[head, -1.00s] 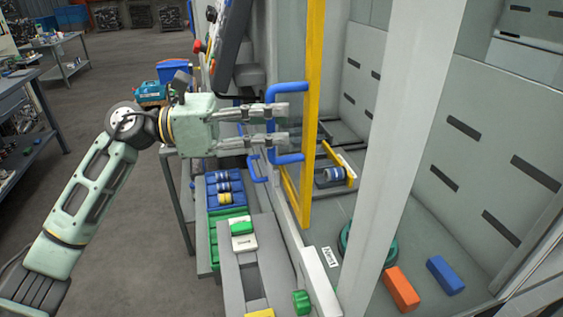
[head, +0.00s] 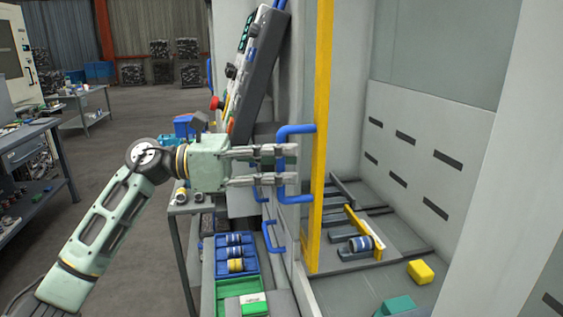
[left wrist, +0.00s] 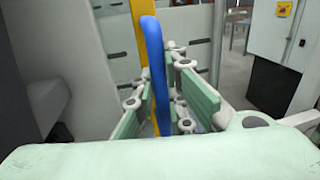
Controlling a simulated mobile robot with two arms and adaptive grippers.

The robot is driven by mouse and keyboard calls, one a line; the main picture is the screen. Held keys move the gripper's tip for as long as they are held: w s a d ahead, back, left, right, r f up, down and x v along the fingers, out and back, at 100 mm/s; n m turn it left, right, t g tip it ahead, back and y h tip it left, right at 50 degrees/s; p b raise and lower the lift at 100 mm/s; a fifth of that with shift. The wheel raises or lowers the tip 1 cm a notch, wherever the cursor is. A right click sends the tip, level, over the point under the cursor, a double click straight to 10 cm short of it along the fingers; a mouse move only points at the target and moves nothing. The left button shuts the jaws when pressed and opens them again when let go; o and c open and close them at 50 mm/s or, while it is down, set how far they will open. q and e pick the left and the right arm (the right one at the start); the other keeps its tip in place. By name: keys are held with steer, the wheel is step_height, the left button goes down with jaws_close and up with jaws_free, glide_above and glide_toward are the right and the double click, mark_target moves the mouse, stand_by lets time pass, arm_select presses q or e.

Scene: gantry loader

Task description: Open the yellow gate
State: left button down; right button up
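The yellow gate (head: 322,120) is a tall upright yellow bar at the edge of the machine's opening; it also shows in the left wrist view (left wrist: 119,35). Its blue C-shaped handle (head: 279,190) sticks out to the left. My left gripper (head: 293,166) is at the handle with its two fingers apart, one on each side of the upright bar. In the left wrist view the handle (left wrist: 151,50) runs between the fingers (left wrist: 160,100); I see no firm contact. My right gripper is not in view.
A control panel (head: 252,75) hangs left of the gate. Below are a blue tray (head: 222,253) and a green tray (head: 236,287). Inside the machine lie a yellow block (head: 420,271), a teal part (head: 395,306) and a striped cylinder (head: 360,244). A pale pillar (head: 505,150) stands at right.

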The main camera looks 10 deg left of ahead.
arm_select(q)
steer(key=c, duration=1.8)
jaws_free()
steer(key=shift+o, duration=0.2)
steer(key=s+a, duration=0.1)
steer(key=a, duration=1.1)
steer(key=shift+s, duration=0.25)
